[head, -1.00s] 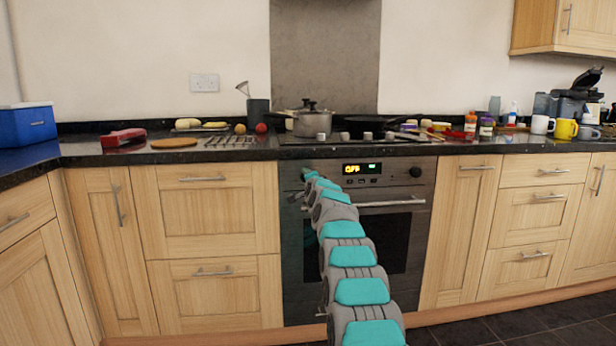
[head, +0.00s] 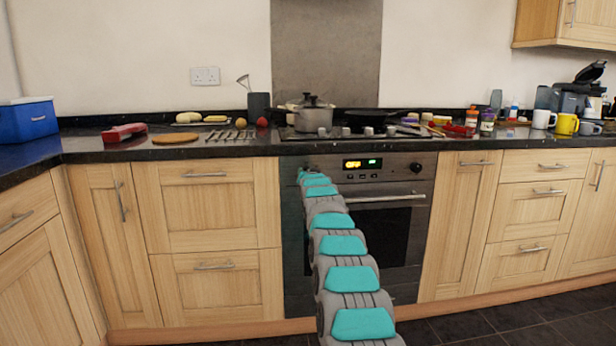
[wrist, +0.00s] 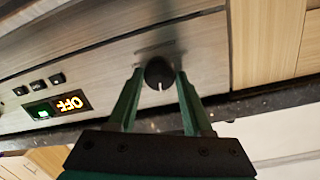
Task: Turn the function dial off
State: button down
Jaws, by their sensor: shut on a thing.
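The dial (wrist: 159,73) is a round black knob with a white mark, on the oven's metal control panel. In the wrist view the mark points toward the bottom of the picture. My gripper (wrist: 158,75) has its two green fingers on either side of the dial, shut on it. In the head view my arm covers this dial at the left end of the panel.
A second black knob (head: 416,168) is at the panel's right end. The oven handle (head: 385,198) sticks out below the panel. Above, the dark worktop holds a pot (head: 313,117), a pan (head: 368,118) and several small items. Wooden cupboards flank the oven.

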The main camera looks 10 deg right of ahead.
jog(key=shift+f+n+b, duration=0.15)
jog(key=shift+n+b, duration=0.45)
jog(key=shift+n, duration=0.3)
jog(key=shift+c, duration=1.6)
grip_release()
jog(key=shift+s+a, duration=0.1)
jog(key=shift+s, duration=0.05)
jog(key=s+b, duration=0.6)
jog(key=s, duration=0.1)
jog(key=shift+s+a+r, duration=0.15)
jog(key=shift+s+r, duration=0.05)
jog(key=shift+r, duration=0.2)
